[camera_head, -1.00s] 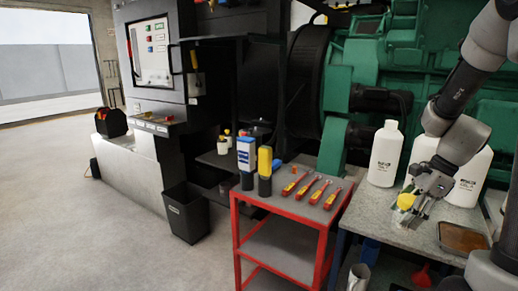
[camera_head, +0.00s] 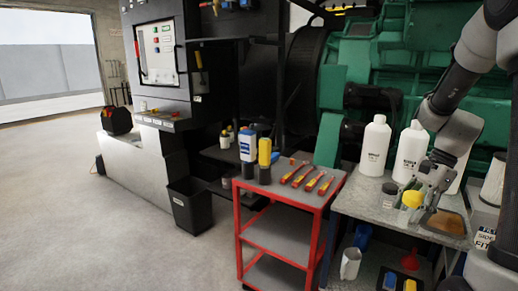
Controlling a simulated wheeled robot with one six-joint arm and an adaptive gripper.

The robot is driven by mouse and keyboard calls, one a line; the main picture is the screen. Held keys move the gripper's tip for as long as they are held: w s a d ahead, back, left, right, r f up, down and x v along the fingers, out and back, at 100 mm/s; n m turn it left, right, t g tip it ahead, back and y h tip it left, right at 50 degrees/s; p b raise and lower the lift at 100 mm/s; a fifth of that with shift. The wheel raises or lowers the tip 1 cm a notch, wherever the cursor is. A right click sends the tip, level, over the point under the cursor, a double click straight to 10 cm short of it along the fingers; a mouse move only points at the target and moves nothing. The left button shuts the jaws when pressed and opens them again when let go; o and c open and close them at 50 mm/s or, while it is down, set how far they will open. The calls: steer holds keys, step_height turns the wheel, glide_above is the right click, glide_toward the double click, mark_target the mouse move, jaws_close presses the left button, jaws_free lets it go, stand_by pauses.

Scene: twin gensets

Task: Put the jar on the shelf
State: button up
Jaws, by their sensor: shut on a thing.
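A jar with a yellow lid (camera_head: 411,199) is between the fingers of my gripper (camera_head: 420,194), at the right of the head view. My gripper is shut on it and points down over the grey workbench (camera_head: 360,207). Whether the jar touches the bench top is unclear. A dark shelf (camera_head: 222,154) in the black cabinet, left of centre, holds small jars (camera_head: 226,137). It stands well away from my gripper, beyond the red cart.
A red cart (camera_head: 285,204) with bottles and red-yellow tools stands left of the bench. White bottles (camera_head: 375,145) and a brown tray (camera_head: 446,223) are near my gripper. A black bin (camera_head: 189,207) stands below the cabinet. The floor at left is clear.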

steer(key=w+a+f+n+g+h, duration=0.45)
steer(key=w+f+n, duration=0.55)
steer(key=w+n, duration=0.3)
steer(key=s+a+f+n, duration=0.1)
steer(key=a+f+n, duration=0.2)
steer(key=a+f, duration=0.2)
steer(key=shift+s+a+t, duration=0.35)
steer(key=shift+a+t, duration=0.1)
steer(key=shift+a, duration=0.6)
